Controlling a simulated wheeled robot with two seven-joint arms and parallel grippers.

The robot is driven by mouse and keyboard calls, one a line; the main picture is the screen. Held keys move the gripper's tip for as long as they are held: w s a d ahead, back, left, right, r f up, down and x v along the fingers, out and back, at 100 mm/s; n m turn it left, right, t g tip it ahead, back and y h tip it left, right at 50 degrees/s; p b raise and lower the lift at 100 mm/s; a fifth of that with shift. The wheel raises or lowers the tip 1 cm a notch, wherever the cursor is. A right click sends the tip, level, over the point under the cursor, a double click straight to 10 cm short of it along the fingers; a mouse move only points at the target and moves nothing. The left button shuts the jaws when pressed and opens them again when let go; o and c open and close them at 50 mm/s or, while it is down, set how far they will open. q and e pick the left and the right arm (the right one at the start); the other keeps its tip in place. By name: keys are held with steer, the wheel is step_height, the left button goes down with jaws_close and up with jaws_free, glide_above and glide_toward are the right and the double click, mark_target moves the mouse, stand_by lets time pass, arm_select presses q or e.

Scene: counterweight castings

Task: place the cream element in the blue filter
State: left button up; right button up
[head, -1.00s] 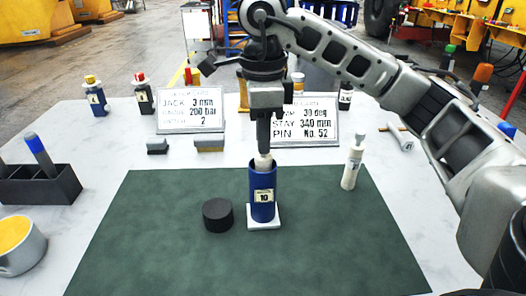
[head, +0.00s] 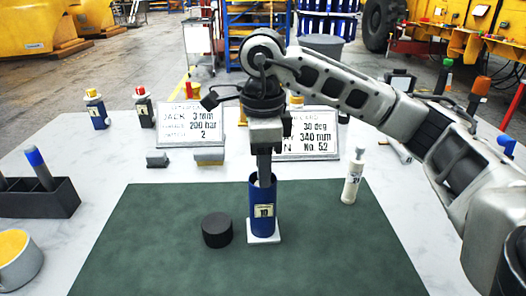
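The blue filter (head: 262,222), a tall open cylinder with a pale number label, stands upright on a small white base (head: 264,239) on the green mat. My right gripper (head: 264,178) points straight down, with its fingers, seen edge-on, at the filter's mouth. The cream element is hidden now, behind the fingers and the filter wall; it showed at these fingertips in the earlier frame, and the gripper appears still shut on it. My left gripper is not in view.
A black round puck (head: 217,230) stands close left of the filter. Two sign plates (head: 190,127) stand behind. The front of the green mat (head: 150,250) is clear.

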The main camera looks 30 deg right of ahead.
step_height(320, 180, up, 12)
steer(key=p, duration=0.2)
steer(key=shift+r+p, duration=0.15)
steer(key=shift+p, duration=0.25)
